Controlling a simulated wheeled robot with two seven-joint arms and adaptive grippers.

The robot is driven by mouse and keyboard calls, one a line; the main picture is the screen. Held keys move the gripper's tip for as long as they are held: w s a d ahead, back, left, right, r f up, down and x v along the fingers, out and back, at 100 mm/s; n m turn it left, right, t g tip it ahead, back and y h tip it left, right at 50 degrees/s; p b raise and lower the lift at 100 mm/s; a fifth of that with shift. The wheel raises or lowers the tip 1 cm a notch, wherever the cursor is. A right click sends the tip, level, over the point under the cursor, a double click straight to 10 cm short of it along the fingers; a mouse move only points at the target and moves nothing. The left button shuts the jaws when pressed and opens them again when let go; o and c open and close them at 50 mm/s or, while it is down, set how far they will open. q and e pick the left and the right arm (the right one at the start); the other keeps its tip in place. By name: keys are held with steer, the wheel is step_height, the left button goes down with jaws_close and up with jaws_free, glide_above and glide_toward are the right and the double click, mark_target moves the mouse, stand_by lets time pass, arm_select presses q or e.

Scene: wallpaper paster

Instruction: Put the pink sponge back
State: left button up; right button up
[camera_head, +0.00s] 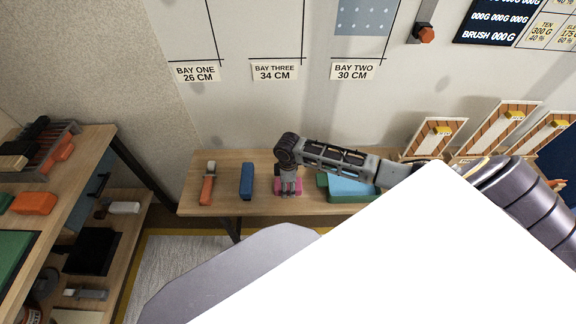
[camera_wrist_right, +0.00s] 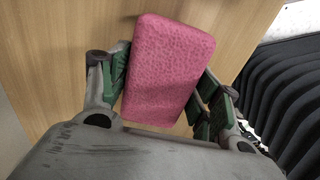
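The pink sponge (camera_head: 289,188) is on the wooden bench below the wall, under my right gripper (camera_head: 289,181), which points down over it and hides part of it. In the right wrist view the pink sponge (camera_wrist_right: 168,72) lies between the green-padded fingers of my right gripper (camera_wrist_right: 165,88). The left finger appears to touch its edge; the right pad is very close to its other edge. I cannot tell whether both pads press on it or whether it is clear of the wood. My left gripper is not in view.
On the wooden bench (camera_head: 225,210), an orange-handled tool (camera_head: 207,184) and a blue block (camera_head: 247,181) stand left of the sponge. A green tray (camera_head: 325,186) with light blue contents is close on the right. A shelf unit (camera_head: 92,150) stands at far left.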

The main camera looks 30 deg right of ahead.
steer(key=shift+o, duration=1.2)
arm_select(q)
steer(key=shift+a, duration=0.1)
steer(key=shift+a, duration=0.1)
arm_select(e)
steer(key=shift+r, duration=0.5)
step_height(320, 180, up, 10)
steer(key=shift+f+p, duration=0.1)
steer(key=shift+p, duration=0.85)
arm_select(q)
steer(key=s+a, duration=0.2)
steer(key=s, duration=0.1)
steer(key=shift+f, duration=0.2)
arm_select(e)
steer(key=shift+r, duration=0.75)
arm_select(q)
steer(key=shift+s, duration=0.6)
